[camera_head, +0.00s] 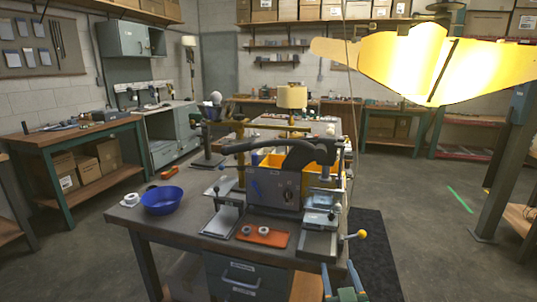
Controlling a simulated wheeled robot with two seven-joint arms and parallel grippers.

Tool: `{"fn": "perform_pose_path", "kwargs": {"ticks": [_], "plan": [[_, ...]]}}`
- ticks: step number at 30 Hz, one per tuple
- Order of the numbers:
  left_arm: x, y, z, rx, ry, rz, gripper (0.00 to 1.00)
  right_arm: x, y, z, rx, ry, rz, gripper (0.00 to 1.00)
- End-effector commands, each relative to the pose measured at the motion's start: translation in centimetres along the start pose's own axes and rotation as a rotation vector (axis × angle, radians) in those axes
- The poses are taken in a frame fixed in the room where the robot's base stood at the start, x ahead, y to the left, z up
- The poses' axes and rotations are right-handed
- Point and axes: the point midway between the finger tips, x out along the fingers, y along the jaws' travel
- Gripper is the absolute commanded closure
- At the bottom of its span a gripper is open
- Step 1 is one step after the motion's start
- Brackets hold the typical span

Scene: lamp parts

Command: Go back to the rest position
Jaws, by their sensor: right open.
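My right gripper (341,268) shows at the bottom edge, right of centre. Its two blue-green fingers point up and stand apart, with nothing seen between them. It is in front of the workbench (160,222), near its front right corner, and appears to touch nothing. My left gripper is not in view. On the bench lies an orange mat (276,240) with two small ring-shaped parts on it. A lamp with a beige shade (291,97) stands farther back.
A blue bowl (161,201) and a white roll (132,198) sit at the bench's left. A grey box with yellow bins (272,187) stands mid-bench. A press with a yellow-knobbed lever (361,234) is at the right edge. A bright yellow lamp (400,62) hangs upper right.

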Motion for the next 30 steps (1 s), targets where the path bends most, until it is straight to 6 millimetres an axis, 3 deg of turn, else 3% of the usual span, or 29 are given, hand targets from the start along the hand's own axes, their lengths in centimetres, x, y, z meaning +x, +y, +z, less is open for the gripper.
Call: {"fn": "perform_pose_path", "kwargs": {"ticks": [8,11,19,23,27,30], "plan": [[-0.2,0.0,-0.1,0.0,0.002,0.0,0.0,-0.4,-1.3,4.1,-0.009,-0.094,-0.043,0.38],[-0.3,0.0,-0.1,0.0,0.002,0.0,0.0,-0.9,-2.1,6.6,-0.013,-0.149,-0.066,0.38],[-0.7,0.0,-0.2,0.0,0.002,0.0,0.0,-4.5,-4.5,16.7,-0.027,-0.383,-0.156,0.38],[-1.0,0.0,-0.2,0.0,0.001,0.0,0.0,-9.1,-5.8,24.1,-0.033,-0.568,-0.215,0.38],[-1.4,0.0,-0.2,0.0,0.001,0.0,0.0,-17.0,-6.4,32.4,-0.041,-0.808,-0.276,0.38],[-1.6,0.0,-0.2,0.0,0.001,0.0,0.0,-23.7,-6.1,37.2,-0.046,-0.976,-0.307,0.38]]}}
